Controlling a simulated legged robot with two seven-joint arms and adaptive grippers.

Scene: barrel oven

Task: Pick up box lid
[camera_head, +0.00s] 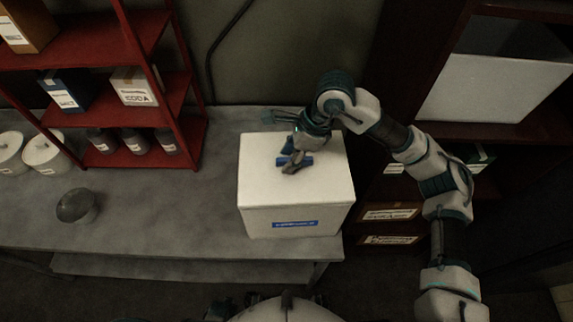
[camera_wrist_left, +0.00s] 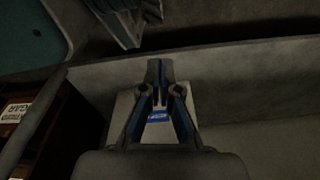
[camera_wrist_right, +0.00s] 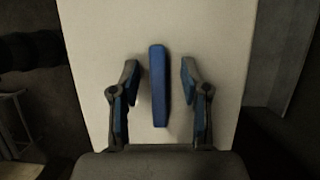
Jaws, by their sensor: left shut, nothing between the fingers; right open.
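A white box with a white lid (camera_head: 262,172) stands on the grey table, a blue label on its front. The lid's blue handle (camera_wrist_right: 159,88) stands upright in the picture of the right wrist view. My right gripper (camera_head: 294,165) is over the lid, fingers pointing down at the handle. In the right wrist view my right gripper (camera_wrist_right: 158,70) is open, one finger on each side of the handle with gaps between. My left gripper (camera_wrist_left: 160,75) shows only in its wrist view, shut and empty; the box with its blue label (camera_wrist_left: 158,115) shows behind its fingers.
The grey table (camera_head: 150,225) has free room left of the box. A dark round object (camera_head: 77,206) sits there, with white canisters (camera_head: 44,154) further left. A red shelf (camera_head: 135,155) with boxes and jars stands at the back left. A dark shelf (camera_head: 440,130) stands on the right.

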